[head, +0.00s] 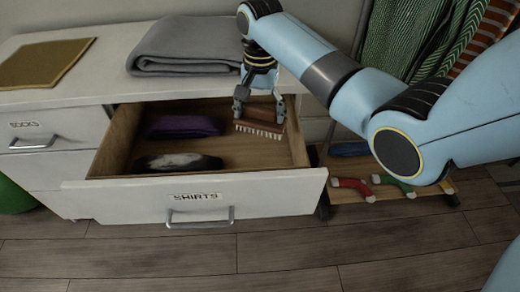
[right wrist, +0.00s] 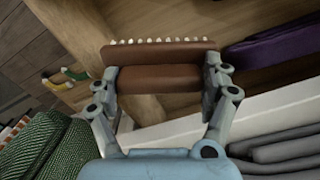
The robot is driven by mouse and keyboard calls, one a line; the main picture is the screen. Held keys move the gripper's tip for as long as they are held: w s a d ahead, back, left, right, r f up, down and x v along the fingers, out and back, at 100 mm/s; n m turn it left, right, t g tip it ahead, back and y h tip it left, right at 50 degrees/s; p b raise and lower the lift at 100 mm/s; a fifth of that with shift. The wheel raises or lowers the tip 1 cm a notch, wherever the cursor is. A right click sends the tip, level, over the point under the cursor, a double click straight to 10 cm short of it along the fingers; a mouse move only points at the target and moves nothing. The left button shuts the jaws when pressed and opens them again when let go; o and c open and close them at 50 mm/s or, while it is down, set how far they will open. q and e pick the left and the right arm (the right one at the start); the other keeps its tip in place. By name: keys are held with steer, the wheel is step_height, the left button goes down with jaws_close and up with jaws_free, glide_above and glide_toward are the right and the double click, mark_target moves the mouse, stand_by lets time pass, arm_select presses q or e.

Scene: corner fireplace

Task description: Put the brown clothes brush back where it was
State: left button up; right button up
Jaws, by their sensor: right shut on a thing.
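The brown clothes brush (head: 261,120), with a row of pale bristles facing down, is in my right gripper (head: 259,108) at the right end of the open drawer labelled SHIRTS (head: 250,203). In the right wrist view the brush (right wrist: 158,77) sits between both fingers of the right gripper (right wrist: 160,88), with bristles along its far edge. I cannot tell whether the bristles touch the drawer floor. A folded purple cloth (head: 184,126) and a dark cloth with a white patch (head: 178,163) lie to its left in the drawer. My left gripper is not in view.
A folded grey cloth (head: 187,46) and a tan mat (head: 44,63) lie on the dresser top. The closed SOCKS drawer (head: 52,130) is at left. A low rack with a red sock (head: 352,187) and a green sock (head: 392,185) stands right of the drawer, under hanging striped cloths (head: 420,40).

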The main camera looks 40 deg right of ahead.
step_height(320, 180, down, 2)
steer(key=shift+f+b, duration=0.1)
steer(key=shift+b, duration=0.6)
step_height(320, 180, down, 6)
steer(key=shift+f+b, duration=0.1)
steer(key=shift+b, duration=0.8)
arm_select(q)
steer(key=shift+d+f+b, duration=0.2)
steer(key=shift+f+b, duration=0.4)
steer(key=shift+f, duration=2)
arm_select(e)
steer(key=shift+f, duration=1.8)
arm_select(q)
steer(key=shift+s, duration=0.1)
arm_select(e)
steer(key=shift+f, duration=0.15)
steer(key=o, duration=1)
